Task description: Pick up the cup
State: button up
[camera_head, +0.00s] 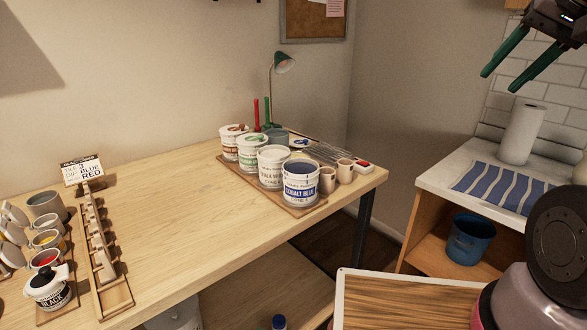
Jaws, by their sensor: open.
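Two small beige cups stand close together near the right end of the wooden table: one nearer cup (327,180) and one slightly farther right (345,169). Several mug-like vessels also sit at the table's left edge, including one grey cup (45,204). I cannot tell which cup the task means. My gripper (499,80) is at the upper right, with its two green fingers apart and nothing between them. It is well away from the cups, high up and in front of the tiled wall.
A cobalt blue bucket (300,184) and other labelled buckets stand on a board beside the beige cups. A green lamp (283,63) rises behind. A wooden rack (107,272) lies at left. The middle of the wooden table (190,215) is clear. A side counter holds a paper roll (523,135).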

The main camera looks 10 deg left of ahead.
aim_at(345, 172)
jog(key=i+l+u, duration=0.25)
jog(key=u, duration=0.15)
jog(key=i+l+u, duration=0.25)
jog(key=l+u, duration=0.15)
jog(key=i+l+u, duration=0.15)
jog(key=l+u, duration=0.25)
